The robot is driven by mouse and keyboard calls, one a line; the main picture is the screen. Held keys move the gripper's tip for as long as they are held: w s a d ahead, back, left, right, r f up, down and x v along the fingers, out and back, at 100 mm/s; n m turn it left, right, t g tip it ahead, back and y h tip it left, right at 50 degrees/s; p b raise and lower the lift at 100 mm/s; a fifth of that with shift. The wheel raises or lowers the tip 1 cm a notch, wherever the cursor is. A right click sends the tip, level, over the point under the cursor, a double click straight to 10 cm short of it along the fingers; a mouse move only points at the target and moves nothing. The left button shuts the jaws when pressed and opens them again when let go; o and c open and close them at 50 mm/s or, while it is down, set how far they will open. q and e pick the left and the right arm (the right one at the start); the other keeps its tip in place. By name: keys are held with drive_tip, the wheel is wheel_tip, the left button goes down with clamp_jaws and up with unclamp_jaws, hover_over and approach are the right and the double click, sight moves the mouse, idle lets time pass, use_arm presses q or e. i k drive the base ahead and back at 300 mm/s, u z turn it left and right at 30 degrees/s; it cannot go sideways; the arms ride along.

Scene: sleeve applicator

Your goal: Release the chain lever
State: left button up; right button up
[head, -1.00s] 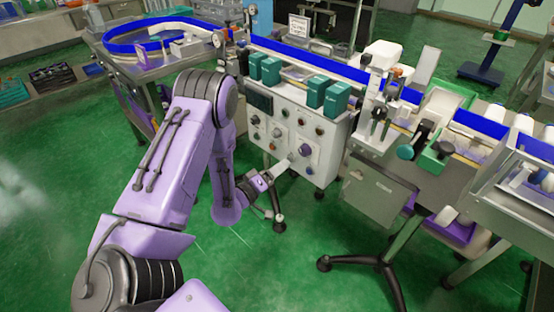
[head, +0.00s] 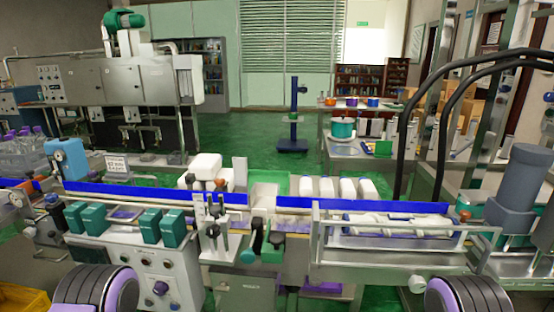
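The conveyor machine (head: 185,262) crosses the middle of the head view. Near its centre, a short lever with a black grip (head: 257,225) stands by a green block (head: 271,253). A dark teal round knob (head: 247,257) sits to its left. Further left, a pale bracket (head: 213,243) carries small upright handles with dark and reddish-brown tops. I cannot tell which of these is the chain lever. Neither gripper is in view; only rounded purple and black parts of my arms show at the bottom left and bottom right.
White bottles (head: 347,188) stand behind the blue guide rail (head: 390,206), and more lie in a metal-railed channel (head: 400,228). A control panel (head: 150,275) with knobs faces me on the left. A grey cylinder (head: 517,190) and thick black hoses rise at the right. Green floor is open behind.

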sight(51, 234)
drive_tip(key=u, duration=1.6)
drive_tip(key=k, duration=0.65)
drive_tip(key=u, duration=0.65)
drive_tip(key=i, duration=2)
drive_tip(key=z, duration=0.65)
